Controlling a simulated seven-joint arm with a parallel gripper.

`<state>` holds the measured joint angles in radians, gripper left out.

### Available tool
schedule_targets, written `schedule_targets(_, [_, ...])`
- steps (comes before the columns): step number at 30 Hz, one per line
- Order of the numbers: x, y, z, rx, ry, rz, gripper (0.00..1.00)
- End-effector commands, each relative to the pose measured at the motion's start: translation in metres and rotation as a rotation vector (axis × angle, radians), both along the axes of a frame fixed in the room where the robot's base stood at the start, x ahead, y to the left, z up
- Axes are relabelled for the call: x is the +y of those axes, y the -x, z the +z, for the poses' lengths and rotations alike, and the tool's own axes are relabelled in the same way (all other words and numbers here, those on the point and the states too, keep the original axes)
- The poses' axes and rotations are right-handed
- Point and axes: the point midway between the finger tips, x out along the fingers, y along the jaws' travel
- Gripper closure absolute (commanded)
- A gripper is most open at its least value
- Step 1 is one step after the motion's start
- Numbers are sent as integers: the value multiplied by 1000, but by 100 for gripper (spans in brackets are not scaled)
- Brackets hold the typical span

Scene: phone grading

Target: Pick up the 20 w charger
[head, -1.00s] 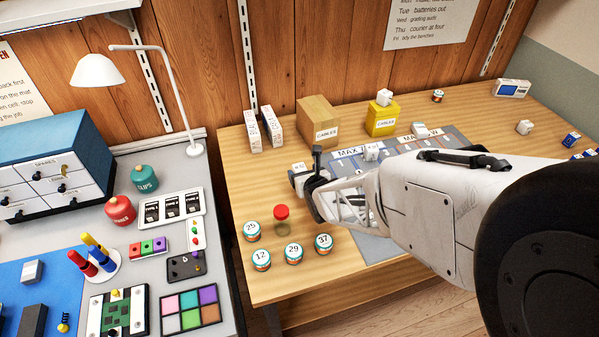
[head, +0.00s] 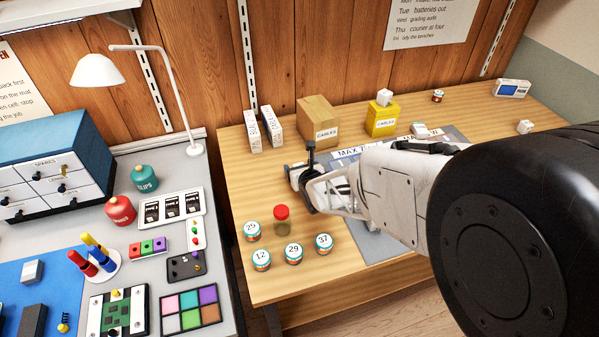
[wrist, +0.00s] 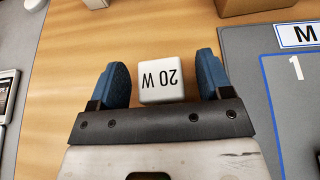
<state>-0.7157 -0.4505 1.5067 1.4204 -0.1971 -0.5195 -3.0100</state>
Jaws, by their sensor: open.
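The 20 W charger (wrist: 160,80) is a small white block with black "20 W" lettering, upside down in the wrist view. It stands on the bare wooden table, left of the grey mat. My gripper (wrist: 162,85) is open, with one blue fingertip on each side of the charger and a narrow gap showing on both sides. In the head view my gripper (head: 304,180) is over the left part of the wooden table, and it hides most of the charger there. The height of the fingertips over the table is hard to tell.
The grey mat (wrist: 245,75) with a numbered cell lies to the right. Two white upright boxes (head: 262,128) and a cardboard cables box (head: 318,122) stand behind. A red-capped jar (head: 282,220) and several numbered cans (head: 293,253) stand in front.

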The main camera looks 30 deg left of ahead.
Motion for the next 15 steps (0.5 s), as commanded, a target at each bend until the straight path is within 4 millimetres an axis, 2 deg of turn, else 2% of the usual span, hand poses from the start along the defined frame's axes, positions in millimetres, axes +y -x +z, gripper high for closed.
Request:
schedule_targets(6, [0,0,0,0,0,0,28])
schedule_targets(15, [0,0,0,0,0,0,74])
